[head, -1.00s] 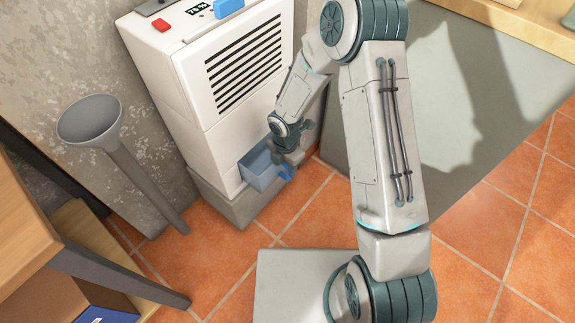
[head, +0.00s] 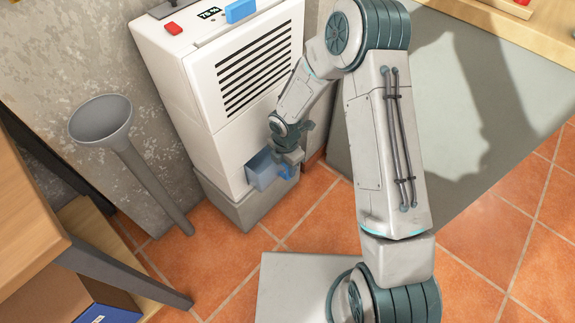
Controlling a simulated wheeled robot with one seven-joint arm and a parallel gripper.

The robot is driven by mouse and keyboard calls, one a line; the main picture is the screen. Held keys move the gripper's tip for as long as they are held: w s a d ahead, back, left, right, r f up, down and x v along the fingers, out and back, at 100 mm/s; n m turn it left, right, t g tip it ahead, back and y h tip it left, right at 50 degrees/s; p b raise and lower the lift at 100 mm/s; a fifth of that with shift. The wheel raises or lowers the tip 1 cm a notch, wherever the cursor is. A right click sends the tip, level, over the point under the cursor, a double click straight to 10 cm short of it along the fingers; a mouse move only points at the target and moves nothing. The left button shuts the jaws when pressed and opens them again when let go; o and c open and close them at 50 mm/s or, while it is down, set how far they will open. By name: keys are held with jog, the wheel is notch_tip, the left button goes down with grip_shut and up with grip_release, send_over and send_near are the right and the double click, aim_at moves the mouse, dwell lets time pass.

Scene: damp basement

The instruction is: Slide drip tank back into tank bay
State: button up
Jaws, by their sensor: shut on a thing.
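My arm hides part of the machine's right side.
A grey plinth (head: 238,210) carries the machine. A grey funnel (head: 101,121) on a pipe stands to the left, and a wooden table (head: 35,225) with dark legs is at lower left. The tiled floor (head: 225,257) in front is clear.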

jog(key=shift+w+a, duration=0.35)
jog(key=shift+a, duration=0.1)
jog(key=shift+w+a, duration=0.15)
jog(key=o, duration=1.5)
notch_tip(320, 180, up, 14)
jog(key=p, duration=0.5)
